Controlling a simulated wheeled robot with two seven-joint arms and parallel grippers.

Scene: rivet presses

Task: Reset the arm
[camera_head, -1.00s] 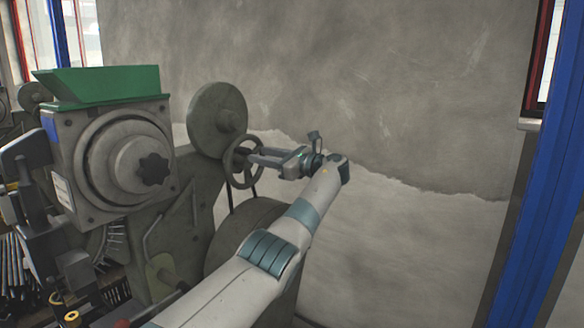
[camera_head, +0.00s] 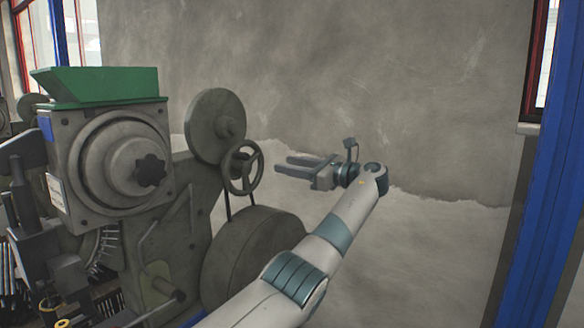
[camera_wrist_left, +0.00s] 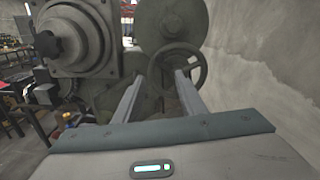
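My left gripper (camera_head: 292,168) is open and empty in the head view, to the right of the press's handwheel (camera_head: 243,172) and apart from it. Its two fingers point left toward the wheel. In the left wrist view the two fingers of the left gripper (camera_wrist_left: 160,84) are spread apart, with the handwheel (camera_wrist_left: 186,66) beyond them. My left arm reaches up from the bottom of the head view. My right gripper is not in view.
The rivet press (camera_head: 150,200), with a green hopper (camera_head: 100,84) on top and a large lower wheel (camera_head: 250,255), fills the left side. A bare grey wall (camera_head: 350,90) stands behind. A blue post (camera_head: 540,190) stands at the right. Free room lies right of the press.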

